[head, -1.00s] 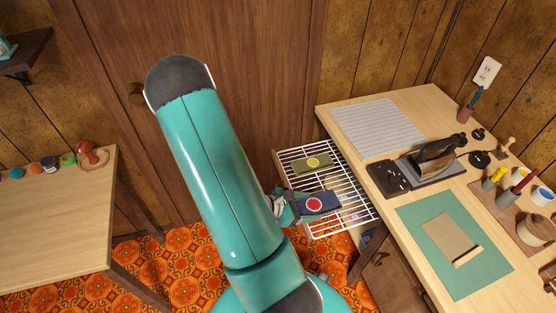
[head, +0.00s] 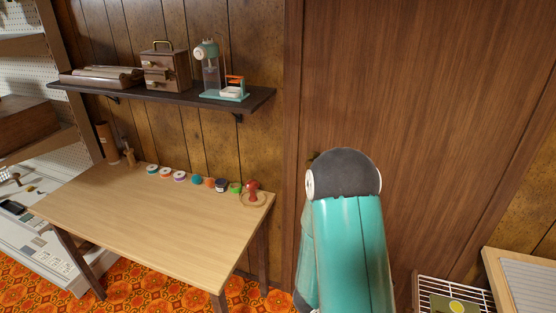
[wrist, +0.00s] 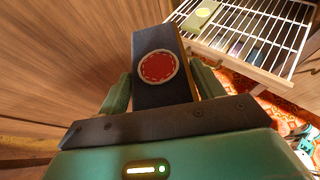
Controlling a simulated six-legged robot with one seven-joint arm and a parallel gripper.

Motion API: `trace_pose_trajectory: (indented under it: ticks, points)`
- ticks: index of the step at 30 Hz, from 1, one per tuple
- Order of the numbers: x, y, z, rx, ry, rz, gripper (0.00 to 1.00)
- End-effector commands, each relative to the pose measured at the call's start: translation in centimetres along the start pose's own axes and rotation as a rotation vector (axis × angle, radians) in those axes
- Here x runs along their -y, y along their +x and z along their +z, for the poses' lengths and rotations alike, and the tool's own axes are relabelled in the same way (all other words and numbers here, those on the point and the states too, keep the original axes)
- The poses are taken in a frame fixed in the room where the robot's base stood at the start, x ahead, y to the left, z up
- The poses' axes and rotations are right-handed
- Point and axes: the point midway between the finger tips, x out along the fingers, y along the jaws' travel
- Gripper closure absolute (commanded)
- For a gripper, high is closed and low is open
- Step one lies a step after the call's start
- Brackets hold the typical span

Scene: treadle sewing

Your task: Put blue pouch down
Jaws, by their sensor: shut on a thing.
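The blue pouch (wrist: 152,42) is dark navy with a round red patch on its face. In the wrist view my gripper (wrist: 162,84) is shut on it, with one green finger on each side. The pouch is in the air, clear of the white wire rack (wrist: 264,77), which lies beyond it to the upper right. In the head view my arm hides the gripper and the pouch. The rack (head: 424,290) shows there at the lower right.
An olive pouch with a yellow dot (head: 455,305) lies on the rack. A wooden table (head: 150,215) at left has spools and a red pincushion (head: 252,190) along its back edge; its front is bare. A dark shelf (head: 170,95) hangs above it.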

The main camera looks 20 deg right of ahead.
Motion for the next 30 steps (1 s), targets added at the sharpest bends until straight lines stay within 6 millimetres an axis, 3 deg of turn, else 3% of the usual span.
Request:
trace_pose_trajectory:
  ticks: [1, 6, 12, 15, 22, 26, 30]
  points:
    - [-2.4, -1.5, 0.3, 0.002, -0.031, 0.08, 0.56]
    - [-9.5, -7.2, 1.4, 0.003, -0.161, 0.351, 0.56]
    - [-16.0, -15.3, 2.8, 0.006, -0.306, 0.65, 0.56]
    - [-18.2, -19.3, 3.4, 0.005, -0.369, 0.778, 0.56]
    - [-21.2, -26.8, 4.4, 0.004, -0.478, 0.996, 0.56]
    - [-21.8, -29.2, 4.6, 0.002, -0.512, 1.062, 0.56]
    - [-22.0, -30.2, 4.6, 0.001, -0.527, 1.088, 0.56]
